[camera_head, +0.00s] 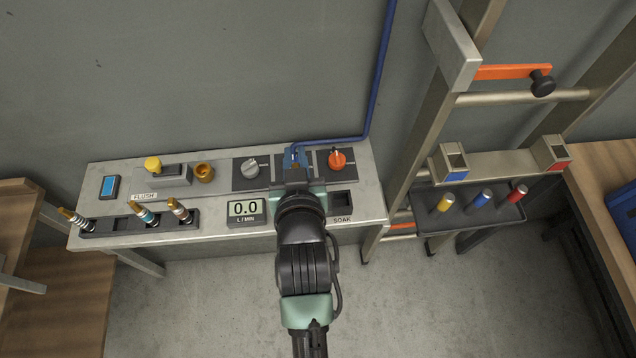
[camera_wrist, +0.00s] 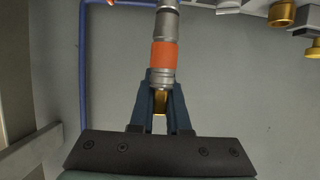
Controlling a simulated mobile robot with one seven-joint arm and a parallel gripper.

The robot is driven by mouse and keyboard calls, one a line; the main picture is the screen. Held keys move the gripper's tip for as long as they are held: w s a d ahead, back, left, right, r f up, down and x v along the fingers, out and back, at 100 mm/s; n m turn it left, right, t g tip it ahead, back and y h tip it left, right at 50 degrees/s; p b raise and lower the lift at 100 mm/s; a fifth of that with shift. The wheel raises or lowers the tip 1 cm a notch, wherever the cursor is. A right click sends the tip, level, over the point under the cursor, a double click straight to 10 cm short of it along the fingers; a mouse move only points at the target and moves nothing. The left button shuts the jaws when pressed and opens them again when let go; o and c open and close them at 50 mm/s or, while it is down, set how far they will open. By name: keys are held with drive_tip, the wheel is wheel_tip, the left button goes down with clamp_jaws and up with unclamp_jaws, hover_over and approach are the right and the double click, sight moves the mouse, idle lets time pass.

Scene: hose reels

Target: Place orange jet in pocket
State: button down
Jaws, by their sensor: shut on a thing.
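The orange jet (camera_wrist: 165,55), a grey metal cylinder with an orange band, is held upright in the wrist view. My gripper (camera_wrist: 160,100) is shut on its brass end, which shows between the two blue fingers. In the head view my gripper (camera_head: 296,157) is over the back of the bench, between the two dials, and mostly hides the jet. A black rack (camera_head: 140,223) at the bench's front left holds three brass-tipped jets and has an empty pocket between two of them. A dark square recess (camera_head: 342,200) sits by the SOAK label.
The grey bench (camera_head: 375,205) carries a grey dial (camera_head: 250,168), an orange dial (camera_head: 337,159), a flow display (camera_head: 245,210) and a yellow knob (camera_head: 153,164). A blue hose (camera_head: 378,80) runs down the wall. A ladder-like frame and a tray (camera_head: 470,217) stand right.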

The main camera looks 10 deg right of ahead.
drive_tip(key=shift+a+f, duration=0.1)
drive_tip(key=shift+f, duration=3.65)
drive_tip(key=shift+f, duration=0.15)
drive_tip(key=c, duration=0.9)
unclamp_jaws()
